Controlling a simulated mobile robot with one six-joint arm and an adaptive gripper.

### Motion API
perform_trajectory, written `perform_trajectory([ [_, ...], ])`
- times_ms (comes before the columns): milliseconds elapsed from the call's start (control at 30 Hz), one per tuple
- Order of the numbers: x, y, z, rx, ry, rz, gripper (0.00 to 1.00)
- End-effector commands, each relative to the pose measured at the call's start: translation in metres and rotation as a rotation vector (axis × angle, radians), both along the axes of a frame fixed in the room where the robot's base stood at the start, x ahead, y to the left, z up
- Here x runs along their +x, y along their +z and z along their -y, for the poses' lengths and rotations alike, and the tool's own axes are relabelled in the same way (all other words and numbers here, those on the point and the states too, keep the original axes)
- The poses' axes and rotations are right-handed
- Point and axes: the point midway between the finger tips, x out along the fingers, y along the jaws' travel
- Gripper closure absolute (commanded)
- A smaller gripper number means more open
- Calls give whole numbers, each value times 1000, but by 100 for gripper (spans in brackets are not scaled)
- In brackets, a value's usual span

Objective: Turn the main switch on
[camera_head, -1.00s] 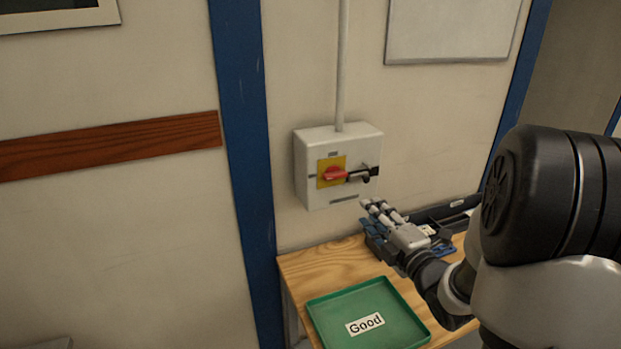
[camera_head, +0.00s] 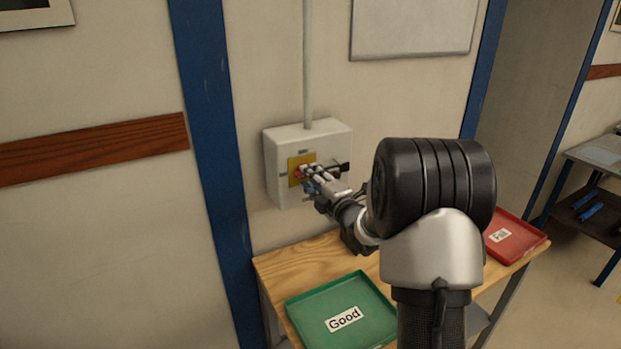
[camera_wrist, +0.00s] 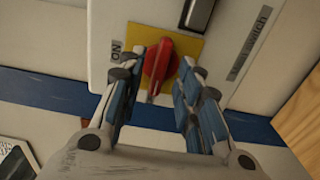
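The main switch is a red rotary knob (camera_wrist: 160,66) on a yellow plate (camera_wrist: 190,52), on a light box (camera_head: 278,165) fixed to the wall. In the wrist view the knob's long side runs roughly up and down the picture. The "ON" label (camera_wrist: 117,50) is left of the knob, not in line with its long side. My gripper (camera_wrist: 162,78) is open, with one finger on each side of the knob. A gap shows at the right finger; I cannot tell whether the left finger touches. In the head view my gripper (camera_head: 311,174) partly hides the knob.
A black latch piece (camera_wrist: 200,12) sits beside the plate. A wooden bench (camera_head: 292,262) below holds a green "Good" tray (camera_head: 378,330) and a red tray (camera_head: 515,238). A conduit (camera_head: 308,70) rises from the box. A blue post (camera_head: 205,110) stands to its left.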

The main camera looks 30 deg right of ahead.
Motion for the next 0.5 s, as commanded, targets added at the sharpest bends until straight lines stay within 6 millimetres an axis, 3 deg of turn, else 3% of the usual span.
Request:
perform_trajectory([
  [400, 11, 0, -1, 1, 0, 0, 68],
  [500, 11, 0, 0, 1, 0, 0, 74],
])
